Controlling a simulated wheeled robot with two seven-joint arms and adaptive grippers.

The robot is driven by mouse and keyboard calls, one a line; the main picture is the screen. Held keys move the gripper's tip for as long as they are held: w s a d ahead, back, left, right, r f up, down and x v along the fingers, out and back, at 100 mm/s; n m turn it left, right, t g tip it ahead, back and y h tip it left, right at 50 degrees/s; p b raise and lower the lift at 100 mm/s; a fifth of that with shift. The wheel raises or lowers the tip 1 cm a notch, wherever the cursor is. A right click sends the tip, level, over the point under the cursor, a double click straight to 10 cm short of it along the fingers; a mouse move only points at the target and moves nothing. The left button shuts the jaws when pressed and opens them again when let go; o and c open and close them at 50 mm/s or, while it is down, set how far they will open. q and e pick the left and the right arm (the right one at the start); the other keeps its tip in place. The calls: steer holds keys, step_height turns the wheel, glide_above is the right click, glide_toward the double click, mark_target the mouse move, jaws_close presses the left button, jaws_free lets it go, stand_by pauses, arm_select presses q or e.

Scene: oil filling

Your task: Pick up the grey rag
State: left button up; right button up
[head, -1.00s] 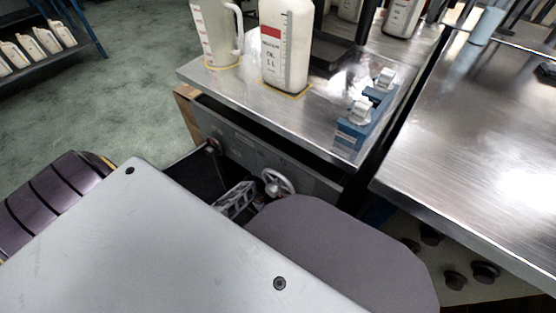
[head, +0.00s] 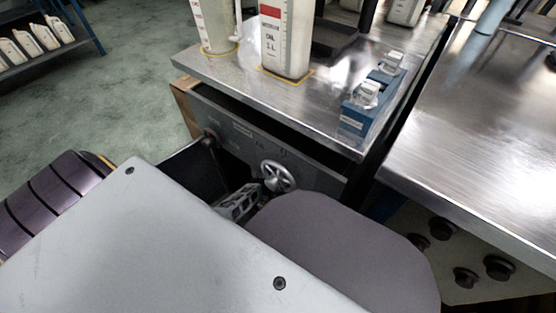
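I cannot make out a grey rag in the head view. An open drawer (head: 190,172) with a dark inside shows under the steel bench (head: 290,108), and my own grey body covers much of the lower picture and part of the drawer. A pale latticed piece (head: 238,203) shows at the drawer, partly hidden; I cannot tell whether it belongs to a gripper. No gripper can be clearly made out, and neither fingertip pair shows.
A measuring jug (head: 215,28), a white bottle (head: 287,42) and a blue holder with metal parts (head: 366,100) stand on the bench. A handwheel (head: 278,176) is on the drawer front side. A second steel bench (head: 475,130) is at right. Green floor (head: 130,80) lies clear at left.

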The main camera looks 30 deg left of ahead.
arm_select(q)
steer(key=shift+f, duration=0.1)
steer(key=shift+c, duration=0.2)
steer(key=c, duration=1)
